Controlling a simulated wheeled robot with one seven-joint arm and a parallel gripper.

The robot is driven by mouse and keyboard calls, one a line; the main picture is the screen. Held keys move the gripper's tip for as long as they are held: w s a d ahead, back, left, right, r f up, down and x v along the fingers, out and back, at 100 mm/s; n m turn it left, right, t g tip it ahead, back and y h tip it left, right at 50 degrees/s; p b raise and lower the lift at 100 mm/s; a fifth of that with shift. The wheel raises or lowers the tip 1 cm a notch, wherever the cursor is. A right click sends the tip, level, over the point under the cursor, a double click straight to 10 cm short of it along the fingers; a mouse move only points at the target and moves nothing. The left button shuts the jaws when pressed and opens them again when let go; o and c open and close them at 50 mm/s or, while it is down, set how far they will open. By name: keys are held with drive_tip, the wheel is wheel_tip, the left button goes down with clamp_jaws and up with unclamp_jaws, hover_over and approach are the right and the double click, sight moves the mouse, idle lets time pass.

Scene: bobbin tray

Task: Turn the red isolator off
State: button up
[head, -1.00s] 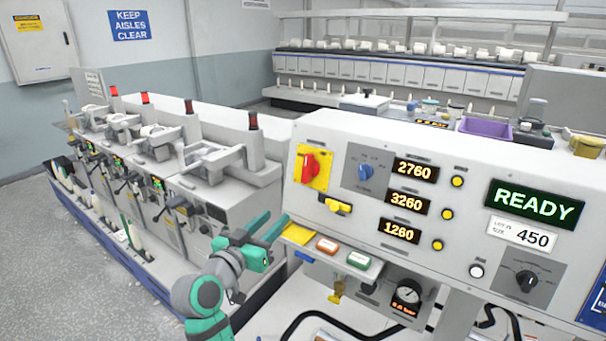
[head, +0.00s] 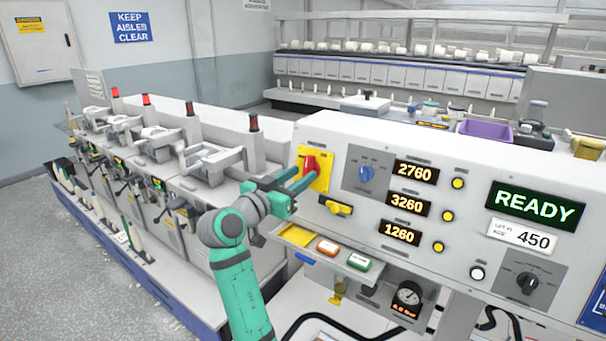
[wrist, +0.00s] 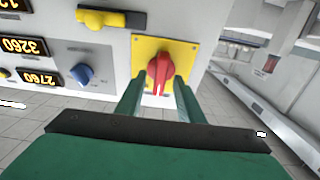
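The red isolator is a rotary knob (head: 309,164) on a yellow square plate (head: 325,157) at the left end of the white control panel. It also shows in the wrist view (wrist: 158,68), where the panel's lettering appears upside down. Its grip bar stands about upright on the panel. My gripper (head: 309,178) is at the knob, with its fingers pointing at the plate. In the wrist view my gripper (wrist: 158,92) has one finger on either side of the red bar, with a small gap on each side. It is open, and finger contact is not clear.
A yellow lever switch (head: 336,207) sits just below the plate. A blue knob (head: 366,173) is to its right. The white spinning machine (head: 225,165) stands on the left.

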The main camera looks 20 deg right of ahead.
drive_tip(key=shift+x, duration=1.05)
clamp_jaws()
drive_tip(key=shift+a, duration=0.1)
